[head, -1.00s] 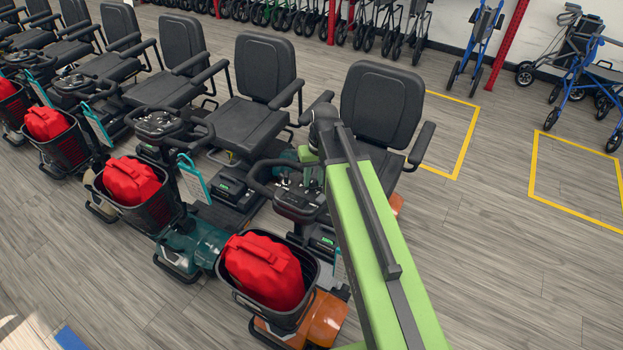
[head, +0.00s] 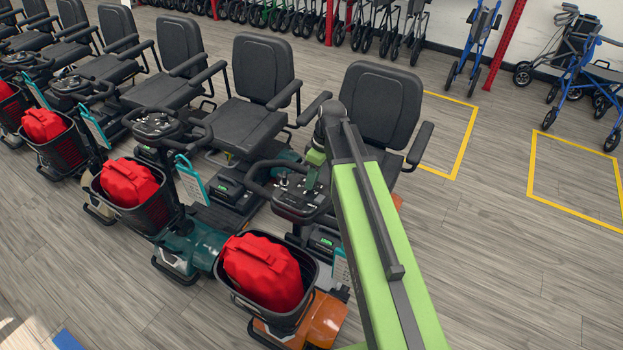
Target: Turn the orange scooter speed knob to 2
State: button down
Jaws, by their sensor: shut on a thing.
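The orange scooter (head: 326,318) stands at the near end of the row, with a black seat and a red bag in its front basket. Its dark control console (head: 300,197) sits between the handlebars, left of my arm. My gripper (head: 309,181) is small in the head view, pointing down at the right part of this console. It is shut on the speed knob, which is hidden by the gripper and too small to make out. The dial's numbers cannot be read from here.
A teal scooter (head: 203,240) stands close on the left, with more scooters beyond it. The orange scooter's handlebar (head: 258,180) and seat (head: 378,105) flank the console closely. Yellow floor outlines and open floor lie to the right. Blue walkers (head: 590,75) stand at the back right.

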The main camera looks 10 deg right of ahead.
jog(key=shift+w+a+n, duration=0.1)
jog(key=shift+w+n, duration=0.05)
jog(key=shift+n, duration=0.35)
jog(key=c, duration=1.1)
grip_release()
jog(key=p+v, duration=1.7)
jog(key=shift+r, duration=0.2)
